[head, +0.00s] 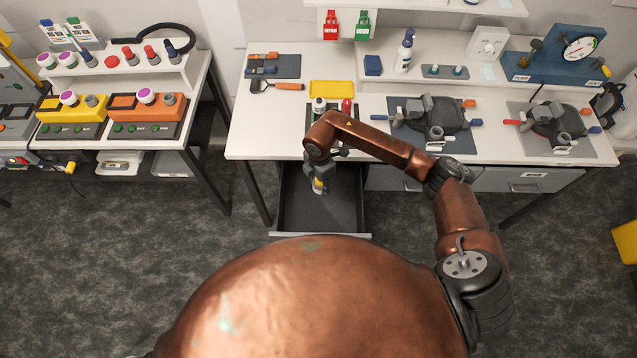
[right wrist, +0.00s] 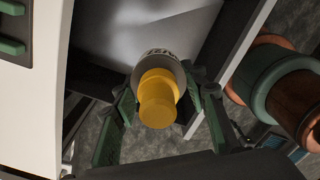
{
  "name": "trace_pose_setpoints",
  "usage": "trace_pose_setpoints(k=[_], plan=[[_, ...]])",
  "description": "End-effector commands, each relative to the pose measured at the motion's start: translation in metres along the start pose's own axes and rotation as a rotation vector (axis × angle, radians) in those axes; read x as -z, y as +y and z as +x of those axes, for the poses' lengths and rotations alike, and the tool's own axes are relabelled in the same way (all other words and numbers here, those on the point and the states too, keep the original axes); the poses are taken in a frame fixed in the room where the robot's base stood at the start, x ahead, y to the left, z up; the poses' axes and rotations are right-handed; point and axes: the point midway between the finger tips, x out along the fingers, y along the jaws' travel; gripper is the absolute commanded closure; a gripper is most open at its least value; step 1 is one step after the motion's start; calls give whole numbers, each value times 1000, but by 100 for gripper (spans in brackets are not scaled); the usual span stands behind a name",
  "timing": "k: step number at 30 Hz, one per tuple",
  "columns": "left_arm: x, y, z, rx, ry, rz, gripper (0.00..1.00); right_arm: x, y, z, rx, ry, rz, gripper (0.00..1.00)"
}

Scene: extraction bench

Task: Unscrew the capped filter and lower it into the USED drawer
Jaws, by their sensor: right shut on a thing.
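My right gripper (head: 319,184) is in the head view, above the open drawer (head: 350,208) under the bench. It is shut on the capped filter (head: 321,189), partly hidden by the fingers and arm. In the right wrist view, the filter's yellow cap (right wrist: 157,98) points toward the camera. The green-padded fingers of the right gripper (right wrist: 165,88) stand on both sides of its grey body. The drawer is pulled out and its dark floor looks bare where I see it. I cannot tell whether the filter touches the drawer floor. The left gripper is not in view.
The white bench top (head: 240,138) lies behind the drawer, with a yellow tray (head: 331,89) and two dark devices on mats at the right. A closed drawer (head: 525,181) sits under the bench.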

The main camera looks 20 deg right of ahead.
Motion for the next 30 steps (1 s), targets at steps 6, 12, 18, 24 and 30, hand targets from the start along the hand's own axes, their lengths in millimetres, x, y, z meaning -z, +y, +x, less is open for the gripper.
trace_pose_setpoints(k=[6,12,18,24,30], plan=[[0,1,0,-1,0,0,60,0,0,0,-1,0,0,89],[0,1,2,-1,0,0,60,-1,0,5,0,0,1,89],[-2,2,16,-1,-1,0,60,-1,0,26,1,0,0,89],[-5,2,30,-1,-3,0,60,-1,0,49,0,0,1,89],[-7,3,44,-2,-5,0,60,-1,0,72,0,-1,1,89]])
